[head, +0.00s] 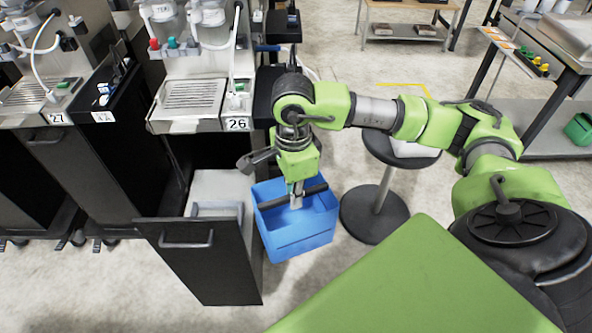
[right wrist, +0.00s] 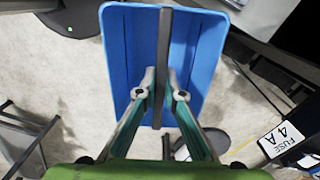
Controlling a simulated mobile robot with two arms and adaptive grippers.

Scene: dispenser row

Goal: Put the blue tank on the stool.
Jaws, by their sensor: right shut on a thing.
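The blue tank (head: 302,237) is an open box with a dark bar across its top. My right gripper (head: 297,199) reaches down over it and is shut on that bar. In the right wrist view the gripper (right wrist: 163,92) pinches the bar at the middle of the tank (right wrist: 126,50). The tank hangs roughly upright, just left of the stool in the head view. The stool has a dark round seat (head: 374,147), a grey post and a round base (head: 375,214). My right arm hides part of the seat, and something pale shows at its right side. My left gripper is out of view.
An open black drawer (head: 207,263) stands close left of the tank, below dispenser 26 (head: 190,98). Dispenser 27 (head: 30,98) is farther left. Floor behind the stool is clear.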

